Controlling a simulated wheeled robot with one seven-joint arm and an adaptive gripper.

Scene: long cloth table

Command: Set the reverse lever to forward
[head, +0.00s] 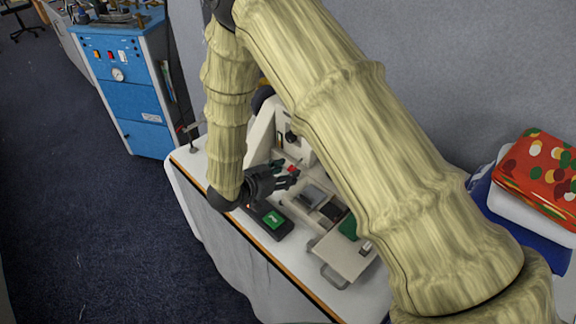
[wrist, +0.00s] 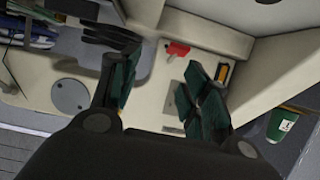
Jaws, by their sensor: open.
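The cream machine (head: 262,135) stands on the white-covered table, partly hidden behind my arm. A small red lever (head: 291,169) sits on its front, just beyond my gripper. In the wrist view the red lever (wrist: 177,50) sticks out of the cream panel, above a pale slotted plate (wrist: 174,102). My gripper (head: 288,178) is in front of the machine. In the wrist view its dark green-padded fingers (wrist: 160,85) are spread apart with nothing between them. The red lever lies beyond the gap, nearer the right finger, and looks apart from both. I cannot tell which setting the lever has.
A green-topped dark box (head: 273,219) lies near the table's front edge, below my gripper. A pale tray-like part with a handle (head: 343,255) is to the right. A blue cabinet (head: 125,90) stands beyond the table. A red patterned item (head: 540,175) lies far right.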

